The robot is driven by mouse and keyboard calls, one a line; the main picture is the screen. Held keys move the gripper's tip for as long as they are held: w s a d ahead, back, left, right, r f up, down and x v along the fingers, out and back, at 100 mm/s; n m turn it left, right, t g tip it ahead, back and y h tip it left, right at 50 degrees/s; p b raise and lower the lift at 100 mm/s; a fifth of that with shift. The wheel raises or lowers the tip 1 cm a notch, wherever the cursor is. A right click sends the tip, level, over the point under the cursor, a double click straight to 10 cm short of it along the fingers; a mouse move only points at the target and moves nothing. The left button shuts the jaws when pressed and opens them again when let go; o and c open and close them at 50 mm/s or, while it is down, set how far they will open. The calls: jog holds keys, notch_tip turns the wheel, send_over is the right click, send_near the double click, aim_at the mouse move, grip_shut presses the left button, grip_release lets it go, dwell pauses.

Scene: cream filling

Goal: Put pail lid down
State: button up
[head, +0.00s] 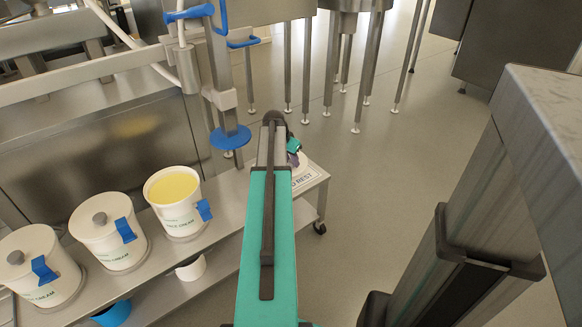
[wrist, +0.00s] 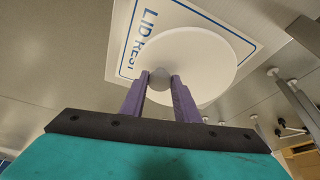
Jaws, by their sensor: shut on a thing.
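In the head view my gripper (head: 294,150) is at the right end of the bench, by the lid rest sign (head: 304,178), and my arm hides most of the lid. An open pail (head: 178,218) of yellow cream stands on the bench, with a blue tag.
Two lidded white pails (head: 108,232) (head: 40,268) stand to the left of the open one. A blue-footed filling nozzle (head: 230,138) hangs above the bench. A white cup (head: 190,268) and a blue container (head: 114,313) are on the lower shelf. Steel table legs stand behind.

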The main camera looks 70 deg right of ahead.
aim_at(290, 164)
jog(key=shift+f+b, duration=0.65)
jog(key=shift+f, duration=1.1)
jog(key=o, duration=1.1)
jog(key=shift+f, duration=0.1)
jog(key=p+v, duration=0.2)
jog(key=v, duration=1)
jog(key=shift+p, duration=0.35)
